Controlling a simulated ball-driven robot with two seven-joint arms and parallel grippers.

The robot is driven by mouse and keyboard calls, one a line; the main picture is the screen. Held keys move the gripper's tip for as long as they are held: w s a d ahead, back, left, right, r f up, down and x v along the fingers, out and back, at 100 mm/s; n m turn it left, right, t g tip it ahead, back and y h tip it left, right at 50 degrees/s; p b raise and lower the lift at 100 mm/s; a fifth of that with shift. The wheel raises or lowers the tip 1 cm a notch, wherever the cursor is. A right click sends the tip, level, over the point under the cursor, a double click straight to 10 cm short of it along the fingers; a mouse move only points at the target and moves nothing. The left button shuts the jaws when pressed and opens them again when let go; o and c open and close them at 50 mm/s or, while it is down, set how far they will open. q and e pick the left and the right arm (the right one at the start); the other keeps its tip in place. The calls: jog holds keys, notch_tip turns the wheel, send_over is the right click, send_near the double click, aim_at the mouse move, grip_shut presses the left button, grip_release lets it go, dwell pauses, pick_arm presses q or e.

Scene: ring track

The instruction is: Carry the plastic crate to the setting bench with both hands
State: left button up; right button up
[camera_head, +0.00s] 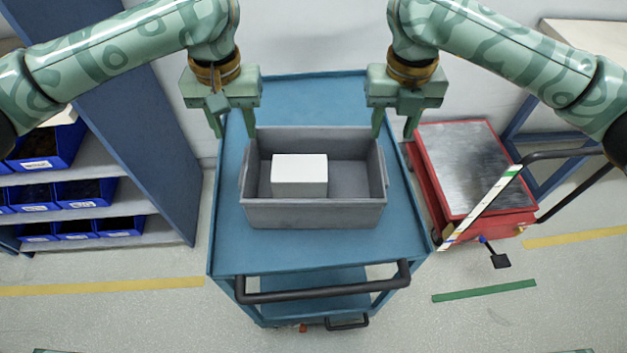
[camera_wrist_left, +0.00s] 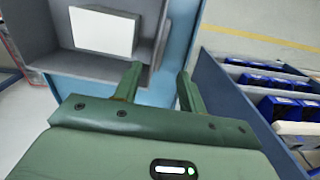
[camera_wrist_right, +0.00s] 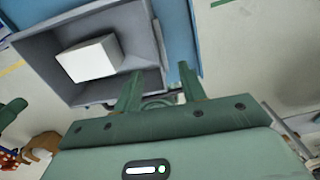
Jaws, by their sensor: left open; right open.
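The grey plastic crate (camera_head: 312,215) sits upright on the blue cart's top (camera_head: 325,258), with a white box (camera_head: 299,172) inside it, left of its middle. My left gripper (camera_head: 234,134) is open and empty at the crate's far left corner. My right gripper (camera_head: 392,134) is open and empty at the far right corner. The crate also shows in the left wrist view (camera_wrist_left: 95,66) and the right wrist view (camera_wrist_right: 148,45), close to the fingers. I cannot tell whether any finger touches it. Which surface is the setting bench is not clear.
A red lift cart with a metal top (camera_head: 470,165) stands close on the right. A shelf with blue bins (camera_head: 85,190) is on the left. A pale-topped bench (camera_head: 590,38) shows at the back right. The cart's black handle (camera_head: 325,293) faces the clear floor in front.

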aim_at(245, 163)
pick_arm(q)
notch_tip(245, 163, down, 11)
jog(key=shift+r, duration=0.2)
pick_arm(e)
notch_tip(245, 163, down, 11)
jog(key=shift+r, duration=0.2)
pick_arm(q)
grip_shut()
pick_arm(e)
grip_shut()
pick_arm(q)
jog(key=shift+w+r, duration=0.1)
pick_arm(e)
jog(key=shift+w+r, duration=0.1)
